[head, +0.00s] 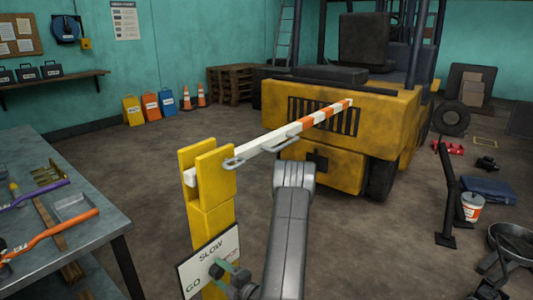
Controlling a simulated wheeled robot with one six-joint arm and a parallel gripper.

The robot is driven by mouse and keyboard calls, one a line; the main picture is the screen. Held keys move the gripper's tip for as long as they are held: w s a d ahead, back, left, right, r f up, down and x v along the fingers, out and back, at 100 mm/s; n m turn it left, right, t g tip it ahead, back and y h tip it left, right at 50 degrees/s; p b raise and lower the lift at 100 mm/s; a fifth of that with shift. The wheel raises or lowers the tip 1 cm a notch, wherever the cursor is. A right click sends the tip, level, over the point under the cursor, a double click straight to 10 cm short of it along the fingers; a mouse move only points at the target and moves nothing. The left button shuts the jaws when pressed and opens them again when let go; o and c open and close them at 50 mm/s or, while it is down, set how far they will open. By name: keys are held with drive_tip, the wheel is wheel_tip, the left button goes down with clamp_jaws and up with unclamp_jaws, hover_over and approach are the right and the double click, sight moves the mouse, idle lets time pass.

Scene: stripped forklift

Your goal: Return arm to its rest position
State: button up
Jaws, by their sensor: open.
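My grey arm (291,215) rises from the bottom centre to a bent elbow in front of the forklift. My dark gripper (238,276) is low in the picture, partly cut off and small, in front of a white sign panel (203,255) that reads "GO" and "SLOW". It is open. The panel is on a yellow post (212,215), which carries a white and orange barrier arm (290,135) sloping up to the right.
A yellow forklift (335,120) stands behind the barrier. A metal workbench (110,225) with tools is at left. At right on the floor are a black stand (446,200), a bucket (471,207) and a blue case (487,189). The floor between is clear.

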drive_tip(key=shift+n+b, duration=0.95)
drive_tip(key=shift+n, duration=0.65)
